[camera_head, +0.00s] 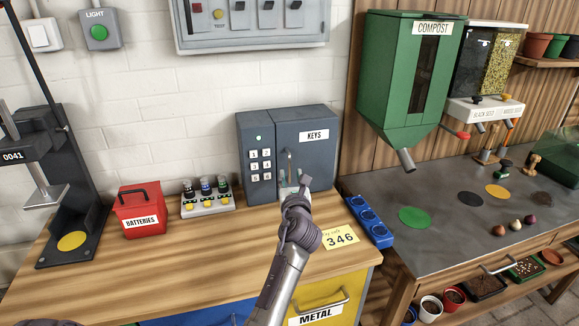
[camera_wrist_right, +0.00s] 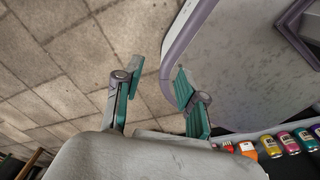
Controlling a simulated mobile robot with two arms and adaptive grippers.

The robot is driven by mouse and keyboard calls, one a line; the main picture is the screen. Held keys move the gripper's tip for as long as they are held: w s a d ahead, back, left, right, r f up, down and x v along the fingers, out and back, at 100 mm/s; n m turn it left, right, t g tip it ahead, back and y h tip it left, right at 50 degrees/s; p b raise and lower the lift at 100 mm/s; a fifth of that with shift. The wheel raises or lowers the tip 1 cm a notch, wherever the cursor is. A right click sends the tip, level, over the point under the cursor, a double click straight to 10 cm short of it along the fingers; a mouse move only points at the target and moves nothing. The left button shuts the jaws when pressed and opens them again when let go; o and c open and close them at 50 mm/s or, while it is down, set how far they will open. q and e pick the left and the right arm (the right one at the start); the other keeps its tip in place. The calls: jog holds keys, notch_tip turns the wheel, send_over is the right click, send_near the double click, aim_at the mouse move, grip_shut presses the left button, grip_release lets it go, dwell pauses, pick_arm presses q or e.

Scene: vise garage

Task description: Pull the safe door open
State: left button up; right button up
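The safe (camera_head: 262,172) is a dark grey box marked KEYS, standing on the wooden bench against the wall. Its left part has a keypad (camera_head: 260,164) and a small lit green light. The safe door (camera_head: 318,156) is on the right part and looks shut. An upright door handle (camera_head: 290,162) is at the door's left side. My left gripper (camera_head: 291,186) is at the handle's lower end; its fingers are small and partly hidden, so their grip is unclear. My right gripper (camera_wrist_right: 157,92) is open and empty in the right wrist view, with floor beyond it.
A yellow card reading 346 (camera_head: 340,237) lies in front of the safe. A blue tray (camera_head: 369,221) is to its right; a rack of small bottles (camera_head: 207,204) and a red BATTERIES box (camera_head: 140,211) are to its left. A green COMPOST bin (camera_head: 408,75) hangs at right.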

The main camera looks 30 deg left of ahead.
aim_at(290, 168)
pick_arm(q)
jog(key=x, duration=0.4)
jog(key=shift+w+a, duration=0.4)
jog(key=shift+w, duration=0.05)
jog(key=shift+a, duration=0.1)
grip_shut()
pick_arm(e)
jog(key=shift+w+a, duration=0.5)
jog(key=shift+w, duration=0.15)
jog(key=shift+d, duration=0.15)
